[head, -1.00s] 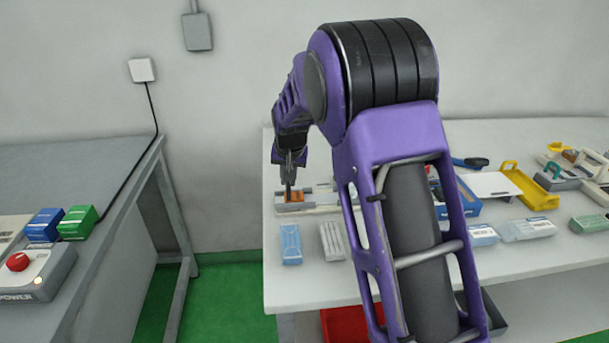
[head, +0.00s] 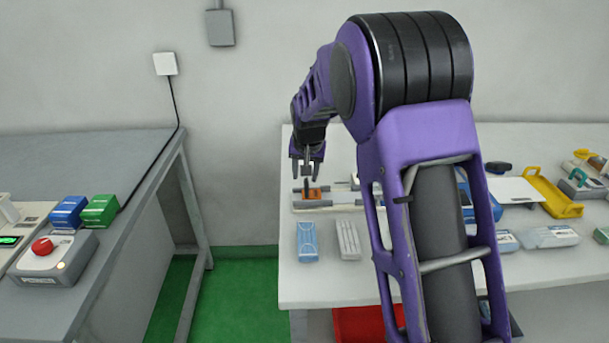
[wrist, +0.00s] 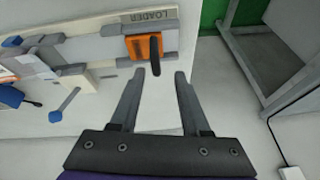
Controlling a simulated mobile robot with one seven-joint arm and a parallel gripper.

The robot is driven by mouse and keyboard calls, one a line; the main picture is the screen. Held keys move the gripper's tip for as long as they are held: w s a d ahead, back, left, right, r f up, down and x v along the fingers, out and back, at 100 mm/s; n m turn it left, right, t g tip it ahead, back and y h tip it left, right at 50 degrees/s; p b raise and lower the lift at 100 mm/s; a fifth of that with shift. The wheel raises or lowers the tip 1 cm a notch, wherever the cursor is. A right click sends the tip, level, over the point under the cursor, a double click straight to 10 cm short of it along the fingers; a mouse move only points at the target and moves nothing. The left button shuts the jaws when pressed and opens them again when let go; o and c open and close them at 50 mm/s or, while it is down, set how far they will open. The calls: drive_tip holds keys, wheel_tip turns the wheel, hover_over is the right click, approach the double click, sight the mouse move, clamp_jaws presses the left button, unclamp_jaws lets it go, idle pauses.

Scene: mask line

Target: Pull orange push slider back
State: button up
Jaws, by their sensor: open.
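The orange push slider (head: 313,193) sits on the grey rail of the loader fixture (head: 343,207), near its left end, with a dark upright handle. In the wrist view the orange slider (wrist: 140,46) is just beyond my fingertips, beside the LOADER label. Its dark handle (wrist: 155,52) points toward my gripper (wrist: 160,73), and its end shows between the two fingertips, closer to the left one. I cannot tell whether they touch. In the head view my open, empty gripper (head: 306,172) hangs just above the slider.
Blue and white packs (head: 307,240) lie in front of the fixture. A blue-knobbed lever (wrist: 65,104) shows left in the wrist view. A yellow-handled tray (head: 552,193) is at the right. A grey bench with a red button (head: 42,246) stands left, across a green floor gap.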

drive_tip(key=p+v, duration=0.1)
drive_tip(key=v, duration=1.5)
drive_tip(key=shift+p, duration=0.35)
drive_tip(key=shift+s+a+r, duration=0.1)
drive_tip(key=shift+r, duration=0.05)
